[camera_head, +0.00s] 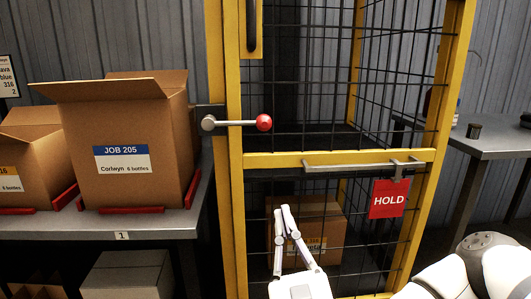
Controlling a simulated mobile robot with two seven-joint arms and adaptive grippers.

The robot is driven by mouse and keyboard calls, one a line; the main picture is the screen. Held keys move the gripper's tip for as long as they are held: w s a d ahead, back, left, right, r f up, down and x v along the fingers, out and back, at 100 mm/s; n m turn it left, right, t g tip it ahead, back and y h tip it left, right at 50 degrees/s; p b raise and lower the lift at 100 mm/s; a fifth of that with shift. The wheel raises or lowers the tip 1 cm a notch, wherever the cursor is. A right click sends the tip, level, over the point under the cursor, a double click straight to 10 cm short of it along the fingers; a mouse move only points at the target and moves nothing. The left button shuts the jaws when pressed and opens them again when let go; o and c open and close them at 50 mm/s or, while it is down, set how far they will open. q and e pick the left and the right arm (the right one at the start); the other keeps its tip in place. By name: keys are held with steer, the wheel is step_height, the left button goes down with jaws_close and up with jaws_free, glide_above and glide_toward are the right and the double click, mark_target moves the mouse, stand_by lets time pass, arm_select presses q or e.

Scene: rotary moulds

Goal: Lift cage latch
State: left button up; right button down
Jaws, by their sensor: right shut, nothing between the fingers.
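The yellow-framed wire mesh cage (235,200) stands in the middle of the head view. A grey lever with a red ball knob (264,122) lies level across its left post, its other end a grey knob at the left. A grey horizontal bar (345,167) crosses the middle rail and ends in a bracket on the right. I cannot tell for certain which of these is the latch. My right gripper (284,208) is shut and empty, in front of the lower mesh, below the rail and apart from both. My left gripper is not in view.
A red HOLD tag (388,199) hangs below the bar's right end. A carton (330,230) sits inside the cage. Open cartons, one labelled JOB 205 (122,163), stand on the left shelf (100,224). A grey table (495,140) stands at the right.

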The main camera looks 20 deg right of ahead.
mark_target(237, 123)
steer(key=p+x, duration=0.1)
steer(key=x, duration=0.9)
steer(key=shift+w+r, duration=0.1)
steer(key=shift+r, duration=0.1)
steer(key=r, duration=0.1)
steer(key=p, duration=0.1)
steer(key=r, duration=0.1)
steer(key=shift+w+a+r, duration=0.25)
steer(key=shift+r, duration=0.1)
steer(key=shift+w+a+r+p, duration=0.1)
steer(key=shift+w+r+p, duration=0.05)
steer(key=shift+r+p, duration=0.25)
steer(key=shift+w+r, duration=0.1)
steer(key=shift+r+n+y, duration=0.15)
steer(key=shift+n+y, duration=0.25)
steer(key=shift+n, duration=0.1)
steer(key=shift+s+r, duration=0.15)
steer(key=shift+s, duration=0.05)
steer(key=shift+r+n, duration=0.1)
steer(key=shift+n, duration=0.3)
